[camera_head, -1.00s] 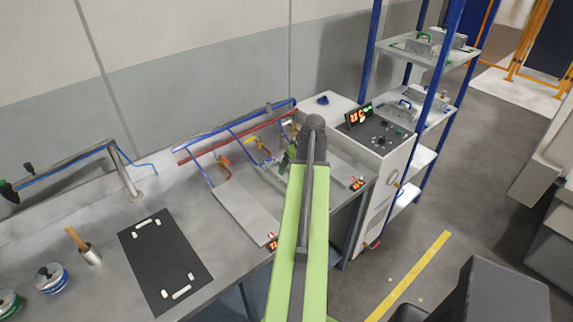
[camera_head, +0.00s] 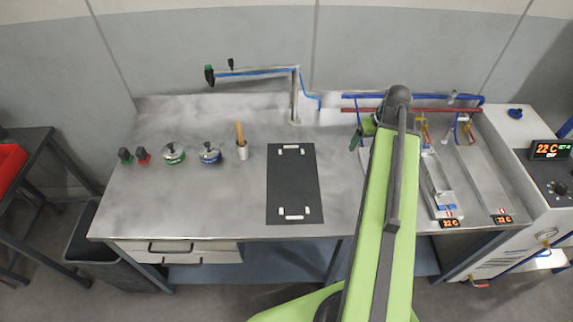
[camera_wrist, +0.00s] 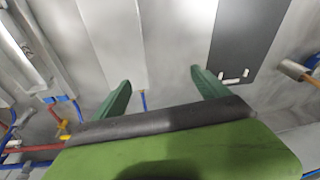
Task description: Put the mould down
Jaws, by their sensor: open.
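My gripper (camera_head: 360,132) is at the end of the green arm, left of the hose-fed plates in the head view. In the wrist view its two green fingers (camera_wrist: 162,92) are spread apart with nothing between them. A grey metal mould (camera_head: 438,182) lies on a plate (camera_head: 448,211) to the right of my arm. It appears to be the metal block (camera_wrist: 32,55) at the left of the wrist view, apart from the fingers. My arm hides part of the bench and plates.
A bare plate (camera_head: 484,178) lies right of the mould. A black mat (camera_head: 294,205) with white marks lies left of my arm. A control cabinet (camera_head: 535,190) stands at right.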

